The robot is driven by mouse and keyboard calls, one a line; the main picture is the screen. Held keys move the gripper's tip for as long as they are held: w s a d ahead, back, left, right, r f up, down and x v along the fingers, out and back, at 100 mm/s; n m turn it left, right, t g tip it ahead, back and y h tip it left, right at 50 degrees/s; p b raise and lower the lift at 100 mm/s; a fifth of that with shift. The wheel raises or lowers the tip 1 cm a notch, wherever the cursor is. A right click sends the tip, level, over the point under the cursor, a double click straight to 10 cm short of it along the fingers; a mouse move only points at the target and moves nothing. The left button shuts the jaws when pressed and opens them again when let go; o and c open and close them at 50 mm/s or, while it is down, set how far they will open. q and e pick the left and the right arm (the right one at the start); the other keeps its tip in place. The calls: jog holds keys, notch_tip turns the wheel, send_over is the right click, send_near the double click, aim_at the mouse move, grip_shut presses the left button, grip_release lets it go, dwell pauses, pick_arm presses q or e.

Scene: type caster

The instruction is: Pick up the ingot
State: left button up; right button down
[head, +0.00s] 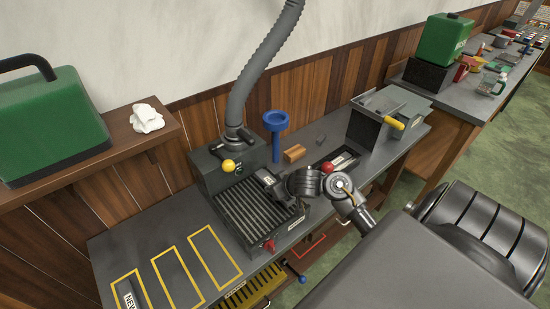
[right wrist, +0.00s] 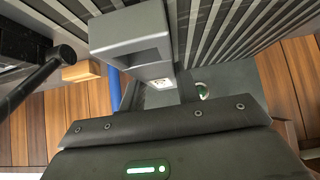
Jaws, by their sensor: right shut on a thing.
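My right gripper (head: 268,181) is low over the ribbed dark tray (head: 240,215) of the caster on the bench. Its jaws are shut on a grey piece, which I take to be the ingot. The jaws and the dark tray largely hide it in the head view, and its outline is hard to tell from the fingers. In the right wrist view, grey block-like parts (right wrist: 132,35) stand in front of the dark palm, with the ribs of the tray behind. I cannot tell how far the piece is off the ribs. My left gripper is not in view.
The caster's yellow knob (head: 228,165) and red ball knob (head: 328,168) flank the gripper. A blue funnel-like stand (head: 276,124) and a wooden block (head: 294,153) are behind it. Yellow-outlined spaces (head: 178,277) lie at front left, the left one with a NEW label.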

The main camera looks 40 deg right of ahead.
jog(key=s+a+r+p, duration=0.5)
jog(key=s+r+p, duration=0.2)
jog(key=s+r, duration=0.5)
jog(key=shift+s+a+p, duration=0.2)
jog(key=shift+s+p, duration=0.15)
jog(key=shift+s, duration=0.05)
